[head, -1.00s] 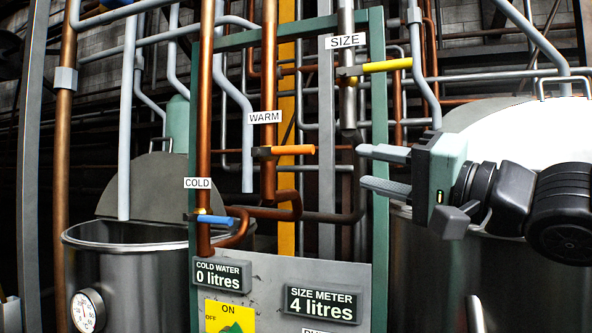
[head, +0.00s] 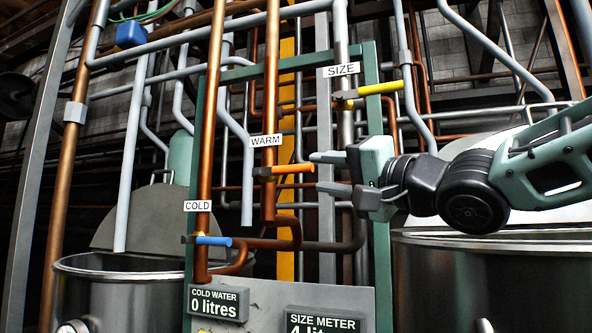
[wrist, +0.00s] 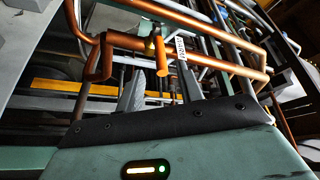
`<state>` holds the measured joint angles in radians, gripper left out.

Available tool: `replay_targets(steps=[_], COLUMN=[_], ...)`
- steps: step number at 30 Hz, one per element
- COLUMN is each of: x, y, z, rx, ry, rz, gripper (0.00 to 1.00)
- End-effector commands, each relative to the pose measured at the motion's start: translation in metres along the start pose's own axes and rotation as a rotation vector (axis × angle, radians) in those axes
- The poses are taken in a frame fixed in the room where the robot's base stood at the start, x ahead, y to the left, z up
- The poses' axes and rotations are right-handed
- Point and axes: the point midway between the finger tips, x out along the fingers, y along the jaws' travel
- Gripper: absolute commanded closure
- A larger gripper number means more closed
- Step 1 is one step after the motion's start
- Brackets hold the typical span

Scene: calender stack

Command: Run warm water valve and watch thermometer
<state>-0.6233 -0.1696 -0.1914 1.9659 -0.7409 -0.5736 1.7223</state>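The warm valve has an orange handle (head: 293,167) that points right from a copper pipe under the WARM label (head: 266,141). In the wrist view the orange handle (wrist: 161,56) lies just beyond the fingertips, roughly between them. My gripper (head: 314,172) is open and empty, just right of the handle's tip, with its fingers pointing left. A dial thermometer (head: 73,327) is on the left steel vat (head: 120,290); only its top edge shows at the frame bottom, so its reading is hidden.
A blue COLD handle (head: 213,241) is below left and a yellow SIZE handle (head: 382,89) is above right. A green frame (head: 379,230) stands behind my gripper. The cold meter (head: 217,303) reads 0 litres. A second vat (head: 460,290) is at the right.

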Motion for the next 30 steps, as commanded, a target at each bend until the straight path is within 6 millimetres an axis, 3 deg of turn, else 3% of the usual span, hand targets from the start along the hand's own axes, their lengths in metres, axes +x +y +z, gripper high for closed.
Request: replay_targets(steps=[3,10,15,24,28,30], x=[0.027,0.061,0.071,0.073,0.073,0.073], y=[-0.002,-0.002,-0.001,-0.001,0.000,0.000], z=[-0.002,-0.001,-0.001,-0.001,-0.001,-0.001], rx=[0.001,0.000,0.000,0.000,0.000,0.000], ry=[0.000,0.000,0.001,0.002,0.001,0.002], rz=[0.001,0.001,0.000,-0.001,-0.001,-0.001], gripper=[0.63,0.63,0.63,0.63,0.99,1.00])
